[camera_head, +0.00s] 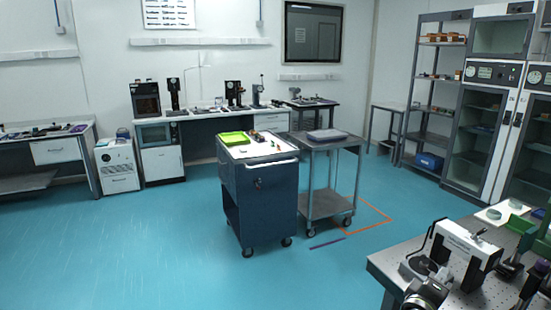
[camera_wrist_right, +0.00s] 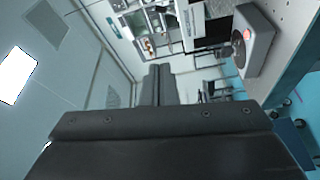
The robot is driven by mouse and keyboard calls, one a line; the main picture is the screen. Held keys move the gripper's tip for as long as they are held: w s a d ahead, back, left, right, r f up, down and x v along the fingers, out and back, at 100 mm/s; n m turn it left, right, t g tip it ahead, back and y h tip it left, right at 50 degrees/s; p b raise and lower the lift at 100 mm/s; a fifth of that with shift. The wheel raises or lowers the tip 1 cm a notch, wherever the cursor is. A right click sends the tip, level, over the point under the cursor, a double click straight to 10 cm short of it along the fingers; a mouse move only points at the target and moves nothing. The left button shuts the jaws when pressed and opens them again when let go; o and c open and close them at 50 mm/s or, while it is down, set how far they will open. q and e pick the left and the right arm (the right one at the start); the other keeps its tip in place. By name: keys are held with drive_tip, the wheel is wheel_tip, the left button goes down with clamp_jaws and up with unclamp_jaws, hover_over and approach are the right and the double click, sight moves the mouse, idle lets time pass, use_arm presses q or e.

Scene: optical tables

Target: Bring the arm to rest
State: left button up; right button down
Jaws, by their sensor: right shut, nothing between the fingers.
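My right gripper (camera_wrist_right: 157,78) shows in the right wrist view as two dark fingers close together, with nothing between them. The broad dark body of the gripper fills the lower part of that view. The wrist view is turned on its side. The fingers are apart from the perforated optical table (camera_wrist_right: 303,52), which lies to the right in that view. In the head view I cannot clearly make out the fingers. My left gripper is in neither view.
A dark blue cart (camera_head: 262,200) and a grey trolley (camera_head: 325,205) stand mid-room. The turquoise floor (camera_head: 130,250) at left is clear.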

drive_tip(key=s+a+f+g+y, duration=0.1)
drive_tip(key=s+f+g+y, duration=0.2)
drive_tip(key=f, duration=1)
drive_tip(key=s+a+f+y, duration=0.1)
drive_tip(key=s+f+y, duration=0.25)
drive_tip(key=f, duration=0.95)
drive_tip(key=s+a+f+g+y, duration=0.15)
drive_tip(key=s+f, duration=0.35)
drive_tip(key=f, duration=0.9)
drive_tip(key=s+a+f+m+g+y, duration=0.1)
drive_tip(key=s+f+m+g+y, duration=0.2)
drive_tip(key=s+f, duration=1)
drive_tip(key=s+a+f+m+g+y, duration=0.1)
drive_tip(key=s+f+m+g, duration=0.1)
drive_tip(key=s, duration=1)
drive_tip(key=s+a+f+m+g, duration=0.1)
drive_tip(key=s+f, duration=0.4)
drive_tip(key=s, duration=0.8)
drive_tip(key=shift+s+m+g+y, duration=0.3)
drive_tip(key=shift+m+g+y, duration=0.1)
drive_tip(key=shift+m+g, duration=0.15)
drive_tip(key=shift+a, duration=0.1)
